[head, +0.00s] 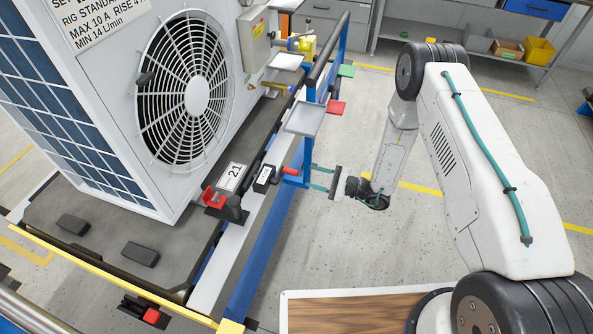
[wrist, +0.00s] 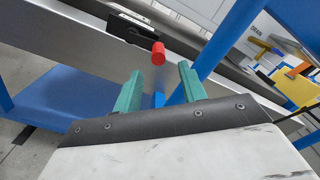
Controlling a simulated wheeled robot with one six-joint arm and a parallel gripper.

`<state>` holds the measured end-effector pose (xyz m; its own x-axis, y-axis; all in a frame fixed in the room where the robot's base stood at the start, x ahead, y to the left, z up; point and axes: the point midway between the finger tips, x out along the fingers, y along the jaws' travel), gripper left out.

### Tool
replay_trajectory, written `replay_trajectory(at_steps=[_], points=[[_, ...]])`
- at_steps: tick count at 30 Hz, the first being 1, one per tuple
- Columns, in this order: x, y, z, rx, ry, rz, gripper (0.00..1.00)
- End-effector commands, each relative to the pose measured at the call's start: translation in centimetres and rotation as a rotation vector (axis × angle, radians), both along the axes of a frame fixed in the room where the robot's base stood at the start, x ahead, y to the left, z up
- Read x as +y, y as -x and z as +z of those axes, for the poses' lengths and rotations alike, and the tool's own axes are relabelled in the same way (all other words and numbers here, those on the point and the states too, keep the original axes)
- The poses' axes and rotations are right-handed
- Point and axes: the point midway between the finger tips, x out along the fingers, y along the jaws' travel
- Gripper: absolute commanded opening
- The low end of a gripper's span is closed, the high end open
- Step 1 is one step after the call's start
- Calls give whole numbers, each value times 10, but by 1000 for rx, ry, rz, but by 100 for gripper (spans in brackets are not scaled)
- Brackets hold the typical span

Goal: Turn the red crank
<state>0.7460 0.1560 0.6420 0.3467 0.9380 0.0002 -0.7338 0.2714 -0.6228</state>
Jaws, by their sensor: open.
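A short red cylindrical handle (head: 290,171), seemingly the red crank's grip, sticks out from the side rail beside a small black block with a white label (head: 264,178). In the wrist view the red handle (wrist: 158,53) is just beyond and between my fingertips, in front of a black plate (wrist: 132,29). My gripper (head: 311,176) is open with two teal fingers, which also show in the wrist view (wrist: 160,72). It is empty, and a small gap seems to separate the fingertips from the handle. How the handle joins its arm is hard to see.
A blue upright (wrist: 216,45) stands close to my right finger in the wrist view. A red part by a "21" label (head: 213,196) sits on the rig's edge. The floor (head: 345,230) below my gripper is clear.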

Motion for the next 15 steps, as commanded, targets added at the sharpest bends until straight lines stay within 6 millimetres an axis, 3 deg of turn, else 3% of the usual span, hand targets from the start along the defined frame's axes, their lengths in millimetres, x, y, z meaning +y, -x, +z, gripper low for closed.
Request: replay_trajectory(at_steps=[7, 15], points=[[43, -11, 1, 0, -1, 12, 41], [67, -21, 1, 2, 0, 9, 41]])
